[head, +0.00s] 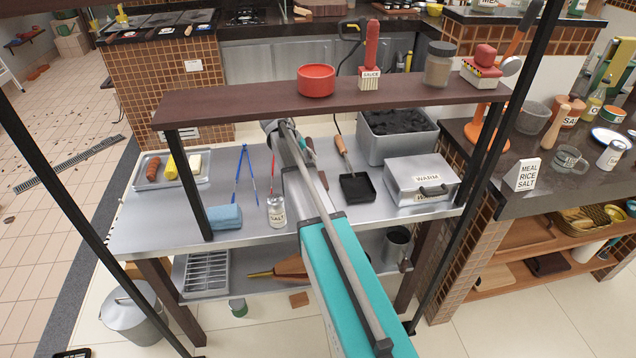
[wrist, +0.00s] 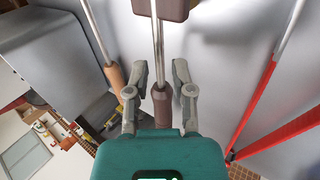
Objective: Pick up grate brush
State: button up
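The grate brush shows in the wrist view as a brown handle (wrist: 162,107) on a thin metal rod, with a brown block at the far end of the rod at the top. My gripper (wrist: 160,68) is open, with one finger on each side of the handle and gaps visible between fingers and handle. I cannot tell from this view how deep the handle sits between the fingers. In the head view my arm covers most of the brush and the gripper; a brown part (head: 323,180) shows beside the arm on the steel table.
A black shovel (head: 357,187) with a wooden handle lies close right of the arm. A charcoal bin (head: 398,150) and a warming box (head: 415,180) stand right. A dark shelf (head: 220,104) spans above.

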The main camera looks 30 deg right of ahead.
aim_at(315, 164)
jog(key=shift+b+x, duration=1.2)
jog(key=shift+x, duration=0.65)
jog(key=shift+c, duration=0.2)
grip_shut()
